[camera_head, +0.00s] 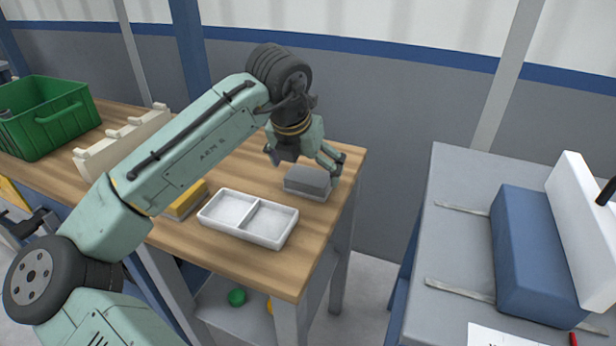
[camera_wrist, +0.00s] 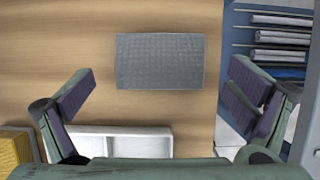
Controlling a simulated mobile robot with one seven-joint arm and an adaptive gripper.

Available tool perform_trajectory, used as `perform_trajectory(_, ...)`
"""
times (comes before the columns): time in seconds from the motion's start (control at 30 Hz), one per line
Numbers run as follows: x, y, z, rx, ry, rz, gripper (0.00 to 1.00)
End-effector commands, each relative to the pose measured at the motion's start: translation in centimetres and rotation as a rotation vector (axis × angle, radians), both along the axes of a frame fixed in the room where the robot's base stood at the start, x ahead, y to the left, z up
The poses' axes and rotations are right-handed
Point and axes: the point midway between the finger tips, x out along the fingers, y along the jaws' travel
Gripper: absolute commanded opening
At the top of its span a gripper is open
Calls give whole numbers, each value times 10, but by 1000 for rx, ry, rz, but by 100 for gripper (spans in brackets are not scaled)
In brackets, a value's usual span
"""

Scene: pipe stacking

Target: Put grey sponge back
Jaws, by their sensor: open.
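The grey sponge (camera_head: 308,180) lies on the wooden table near its right end, behind the white two-compartment tray (camera_head: 247,238). In the head view it seems to have a lighter layer or base under it. My gripper (camera_head: 306,160) is open and empty above the sponge. In the wrist view the grey sponge (camera_wrist: 160,61) lies flat, ahead of and between the spread fingers (camera_wrist: 168,98), apart from both. The white tray (camera_wrist: 112,140) shows below it, partly hidden by my gripper. Both tray compartments look empty in the head view.
A yellow sponge (camera_head: 187,200) sits left of the tray, partly behind my arm. A cream rack (camera_head: 125,140) and a green crate (camera_head: 48,117) stand farther left. The table ends just right of the grey sponge. A grey bench (camera_head: 455,260) with a blue block (camera_head: 537,257) stands right, across a gap.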

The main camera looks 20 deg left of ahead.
Motion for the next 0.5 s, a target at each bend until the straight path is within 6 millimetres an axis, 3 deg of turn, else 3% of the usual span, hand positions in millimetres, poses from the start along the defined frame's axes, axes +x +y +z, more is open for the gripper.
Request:
perform_trajectory(0.3, -24, 0, 59, 0, -2, -2, 98)
perform_trajectory(0.5, -32, 1, 75, 0, 1, -2, 98)
